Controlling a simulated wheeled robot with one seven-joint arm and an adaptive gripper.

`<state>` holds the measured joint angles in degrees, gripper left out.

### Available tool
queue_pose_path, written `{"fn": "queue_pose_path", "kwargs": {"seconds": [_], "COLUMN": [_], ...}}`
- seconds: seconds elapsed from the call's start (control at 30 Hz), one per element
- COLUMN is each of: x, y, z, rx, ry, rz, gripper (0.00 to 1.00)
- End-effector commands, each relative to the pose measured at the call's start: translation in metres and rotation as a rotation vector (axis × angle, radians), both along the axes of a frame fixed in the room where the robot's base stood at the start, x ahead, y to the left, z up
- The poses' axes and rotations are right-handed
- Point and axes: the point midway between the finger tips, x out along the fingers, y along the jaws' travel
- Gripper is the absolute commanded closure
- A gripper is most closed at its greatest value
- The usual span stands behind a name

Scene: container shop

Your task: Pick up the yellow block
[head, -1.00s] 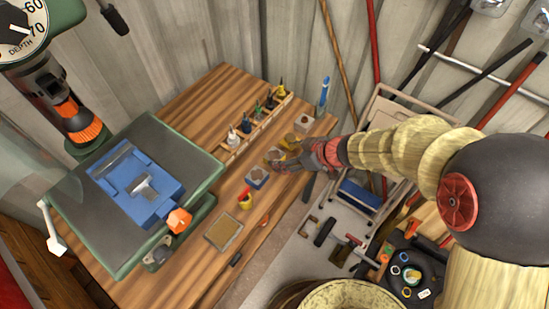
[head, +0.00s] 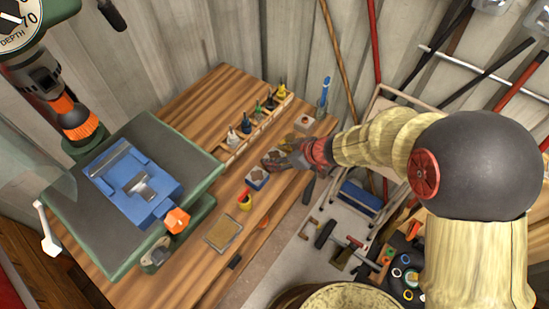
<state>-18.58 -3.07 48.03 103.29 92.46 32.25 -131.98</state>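The yellow block (head: 291,139) is mostly hidden behind my gripper; only a small yellowish part shows at the gripper's far side. My gripper (head: 274,158) is low over the right part of the wooden bench, among a row of small blocks. Its fingers point left. The fingers are small and dark here, and I cannot tell whether they are open or shut, or whether they touch the yellow block.
A blue block (head: 257,178) sits just in front of the fingers, and a pale block (head: 304,122) behind the gripper. A wooden rack (head: 233,156) of small bottles stands to the left. A yellow-and-red item (head: 245,202) and a flat tray (head: 222,234) lie nearer. A blue vise (head: 135,185) stands left.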

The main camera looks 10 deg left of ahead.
Motion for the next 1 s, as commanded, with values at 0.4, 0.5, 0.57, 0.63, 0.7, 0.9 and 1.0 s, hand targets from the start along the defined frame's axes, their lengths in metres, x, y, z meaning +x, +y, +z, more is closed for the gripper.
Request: {"fn": "queue_pose_path", "kwargs": {"seconds": [0.4,0.5,0.57,0.63,0.7,0.9,1.0], "x": [-0.0001,-0.0001,-0.0001,-0.0001,-0.0001,0.0,0.0], "y": [-0.0001,-0.0001,-0.0001,-0.0001,-0.0001,-0.0002,-0.0002], "z": [0.0,0.0,0.0,0.0,0.0,0.0,0.0], "rx": [0.0,0.0,0.0,0.0,0.0,0.0,0.0], "ry": [0.0,0.0,0.0,0.0,0.0,0.0,0.0], "rz": [0.0,0.0,0.0,0.0,0.0,0.0,0.0], "gripper": [0.73,0.78,0.82,0.86,0.9,1.0,1.0]}}
